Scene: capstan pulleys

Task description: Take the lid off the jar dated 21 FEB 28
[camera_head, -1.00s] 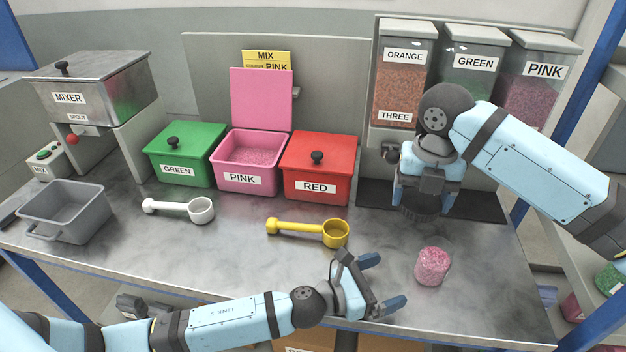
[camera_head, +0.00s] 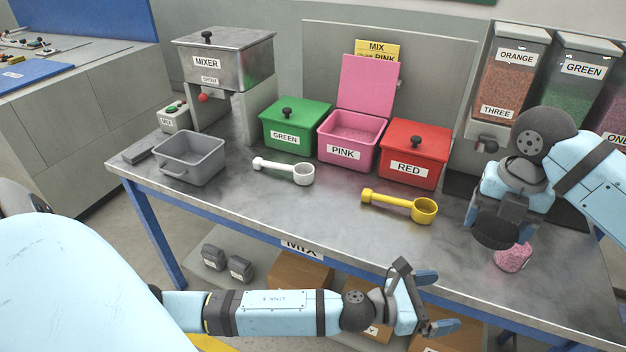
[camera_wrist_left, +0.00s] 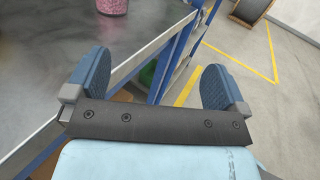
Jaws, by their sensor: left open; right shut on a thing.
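A clear jar of pink granules (camera_head: 513,258) stands open on the right of the table, and its lower part shows in the left wrist view (camera_wrist_left: 112,6). I cannot read a date on it. My right gripper (camera_head: 505,213) is shut on a dark round lid (camera_head: 493,236). In the head view the lid overlaps the jar's upper left edge; I cannot tell whether they touch. My left gripper (camera_head: 435,302) is open and empty, off the table's front edge, and its two blue fingers frame the left wrist view (camera_wrist_left: 155,75).
A yellow scoop (camera_head: 400,206) and a white scoop (camera_head: 284,171) lie on the table (camera_head: 330,220). Behind them stand green (camera_head: 295,125), pink (camera_head: 347,145) and red (camera_head: 413,154) bins, the pink one open. A grey tray (camera_head: 188,160) and the mixer (camera_head: 225,62) are at left.

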